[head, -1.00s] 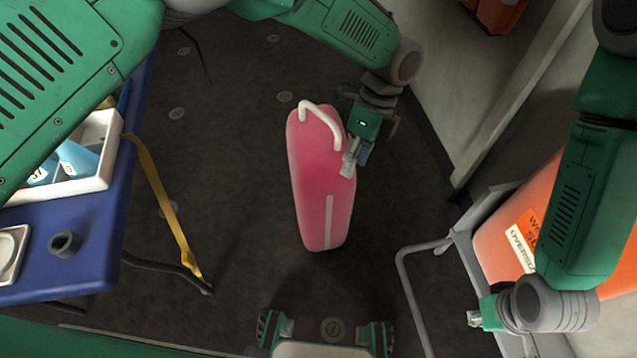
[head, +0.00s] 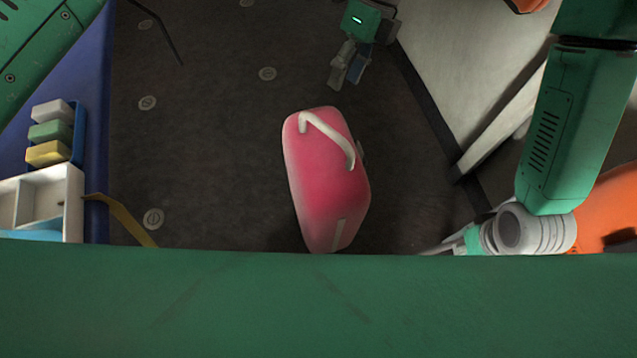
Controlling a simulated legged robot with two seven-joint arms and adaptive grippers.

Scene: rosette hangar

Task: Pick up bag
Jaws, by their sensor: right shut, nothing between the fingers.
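The bag (head: 325,185) is pink with rounded edges, a white handle (head: 328,137) across its top and a pale stripe. It stands on the dark floor in the middle of the head view. Its lower end meets the edge of a green surface in front.
A blue table at the left holds a white tray (head: 73,205) and several coloured blocks (head: 50,131). A yellow strap (head: 122,219) hangs beside it. A pale wall (head: 470,75) and an orange case (head: 607,208) are at the right. Floor around the bag is clear.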

